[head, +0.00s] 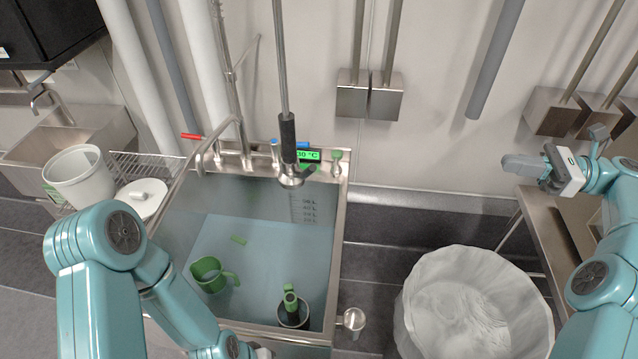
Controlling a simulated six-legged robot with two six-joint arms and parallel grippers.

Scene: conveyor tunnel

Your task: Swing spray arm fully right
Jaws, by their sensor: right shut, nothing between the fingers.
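The spray arm hangs as a metal rod with a black grip (288,138) and a metal nozzle (290,178) at its lower end. It hangs nearly upright over the back edge of the sink, right of the sink's middle, in front of the green temperature display (309,156). My right gripper (511,163) is at the right, well away from the spray arm and to its right. It is shut and empty, its fingers pointing left. My left arm comes in at the lower left; only a bit of its gripper (262,352) shows at the bottom edge, its fingers hidden.
The water-filled sink (339,240) holds a green mug (211,276) and a dark cup with a green item (291,302). A curved spout (205,150) stands at its back left. A lined bin (470,262) stands right. A white bucket (78,180) stands left.

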